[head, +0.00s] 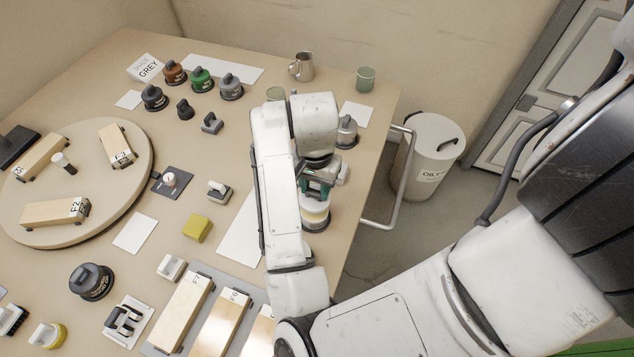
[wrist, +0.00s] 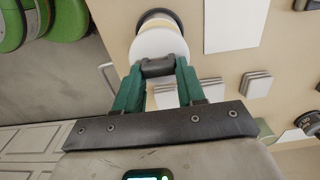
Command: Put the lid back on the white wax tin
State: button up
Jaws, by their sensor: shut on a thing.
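The white wax tin (head: 315,222) stands near the bench's right edge in the head view, partly hidden by my arm. My gripper (head: 318,188) is over it, with green fingers pointing down. In the wrist view my gripper (wrist: 158,72) is shut on the dark knob of a round white lid (wrist: 158,46). The tin's dark rounded edge (wrist: 158,13) shows just past the lid. The lid overlaps the tin in both views; I cannot tell whether it is seated or slightly above.
A white sheet (head: 240,235) lies left of the tin. A yellow block (head: 198,228) and a grey-handled stamp (head: 219,190) are farther left. A grey lidded pot (head: 347,132) stands behind. A white rail (head: 403,180) runs along the bench's right edge, with a white bin (head: 432,150) beyond.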

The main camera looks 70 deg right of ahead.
aim_at(315, 198)
jog(key=shift+f+b, duration=1.85)
jog(key=shift+f, duration=0.65)
jog(key=shift+f+b, duration=0.15)
jog(key=shift+b, duration=0.2)
dwell(0.6)
jog(key=o, duration=1.6)
jog(key=shift+c, duration=0.2)
jog(key=shift+r+p, duration=2.9)
jog(key=shift+r, duration=0.7)
